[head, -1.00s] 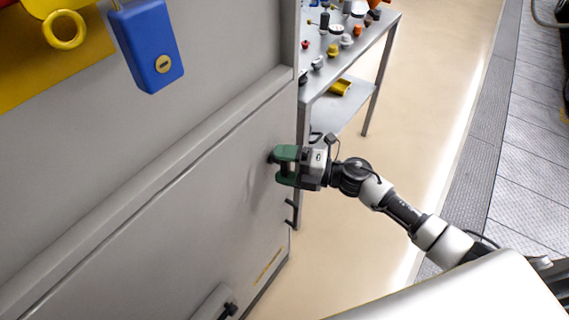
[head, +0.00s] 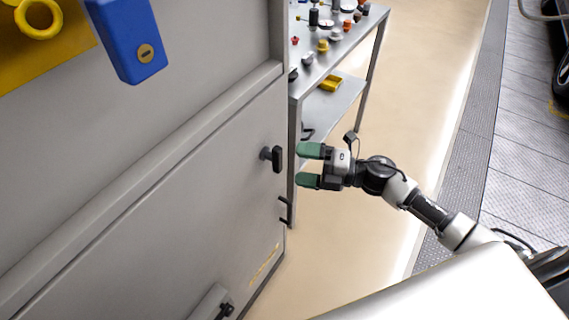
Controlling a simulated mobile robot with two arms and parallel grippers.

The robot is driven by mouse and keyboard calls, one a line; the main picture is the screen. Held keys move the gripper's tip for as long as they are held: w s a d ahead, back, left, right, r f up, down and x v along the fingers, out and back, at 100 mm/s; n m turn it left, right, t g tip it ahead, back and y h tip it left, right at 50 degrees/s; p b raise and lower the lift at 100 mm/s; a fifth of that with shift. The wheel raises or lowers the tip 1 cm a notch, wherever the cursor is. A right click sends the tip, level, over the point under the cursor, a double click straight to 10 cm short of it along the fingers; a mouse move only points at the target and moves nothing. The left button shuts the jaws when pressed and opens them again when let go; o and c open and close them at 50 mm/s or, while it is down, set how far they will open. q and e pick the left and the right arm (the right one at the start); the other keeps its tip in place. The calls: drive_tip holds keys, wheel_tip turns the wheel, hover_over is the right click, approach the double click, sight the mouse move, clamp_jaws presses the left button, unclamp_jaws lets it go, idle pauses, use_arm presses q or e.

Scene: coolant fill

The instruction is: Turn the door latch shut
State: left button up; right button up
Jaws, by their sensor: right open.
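The door latch (head: 277,159) is a small dark handle on a short stem near the right edge of the grey door (head: 190,205). Its grip bar stands about upright in the picture. My right gripper (head: 309,166) has green fingertips, spread apart and empty. It is just to the right of the latch, with a gap between them. My left gripper is not in view.
A grey shelf cart (head: 335,100) with several small knobs and a yellow bin (head: 331,83) stands behind the door's edge. A blue box (head: 127,38) hangs at upper left. A dark handle (head: 226,311) sits low on the door.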

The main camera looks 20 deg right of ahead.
drive_tip(key=v, duration=0.4)
idle(0.4)
drive_tip(key=w+d+f+m+t+h, duration=0.1)
drive_tip(key=d+f+m+t+h, duration=0.2)
drive_tip(key=f+m, duration=0.25)
drive_tip(key=w+d+f+m+t+h, duration=0.1)
drive_tip(key=d+f+m+t+h, duration=0.15)
drive_tip(key=f+m, duration=0.35)
drive_tip(key=s+d+f+m+g+h+p, duration=0.15)
drive_tip(key=s+f+m+h, duration=0.25)
drive_tip(key=f, duration=0.5)
drive_tip(key=s+d+f+m+g+h, duration=0.15)
drive_tip(key=s+f+m+h, duration=0.25)
drive_tip(key=f, duration=0.5)
drive_tip(key=s+a+f+m+g+h, duration=0.2)
drive_tip(key=s+f+m+g, duration=0.3)
drive_tip(key=s+f, duration=0.85)
drive_tip(key=s+a+f+m+g, duration=0.1)
drive_tip(key=s+a+f+g, duration=0.1)
drive_tip(key=s, duration=0.7)
drive_tip(key=s+a+f+m+g+p, duration=0.1)
drive_tip(key=s+a+f+m+g, duration=0.1)
drive_tip(key=s, duration=0.8)
drive_tip(key=a+g, duration=0.1)
drive_tip(key=a, duration=0.1)
drive_tip(key=shift+a, duration=0.3)
